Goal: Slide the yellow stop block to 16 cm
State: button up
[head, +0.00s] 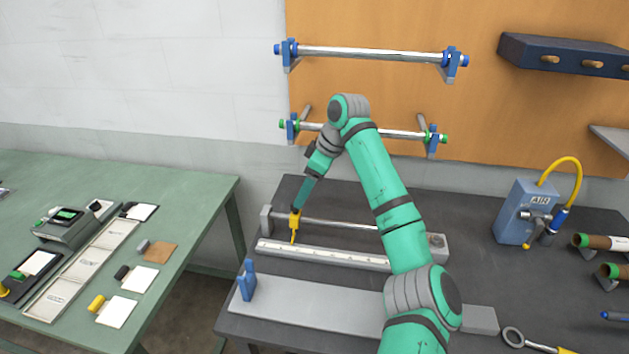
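The yellow stop block (295,220) sits on a silver rod (340,225) near its left end, in the head view. Its thin yellow pointer reaches down towards a pale ruler strip (335,257) on a grey bar in front. The ruler's marks are too small to read. My gripper (299,207) points down at the block from above, its dark fingers meeting the block's top. Whether the fingers are shut on it cannot be made out at this size. My arm hides the right part of the rod and ruler.
A grey plate with a blue post (247,281) lies in front of the ruler. A blue AIR box (524,212) with a yellow hose stands at the right. Rollers on brackets (370,54) hang behind. A green table (190,200) stands to the left.

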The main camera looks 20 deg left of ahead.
aim_at(295, 213)
jog(key=x, duration=0.9)
jog(key=shift+s+d+f, duration=0.15)
jog(key=shift+s, duration=0.05)
jog(key=shift+a+f, duration=0.35)
jog(key=shift+f, duration=0.25)
jog(key=shift+c, duration=0.2)
jog(key=c, duration=1.2)
jog(key=shift+o, duration=0.2)
jog(key=shift+w+d, duration=0.35)
jog(key=shift+d, duration=1)
jog(key=shift+w+d, duration=0.35)
jog(key=shift+d, duration=1)
jog(key=shift+w+d, duration=0.35)
jog(key=shift+d, duration=1)
jog(key=o, duration=1.2)
jog(key=shift+r, duration=0.1)
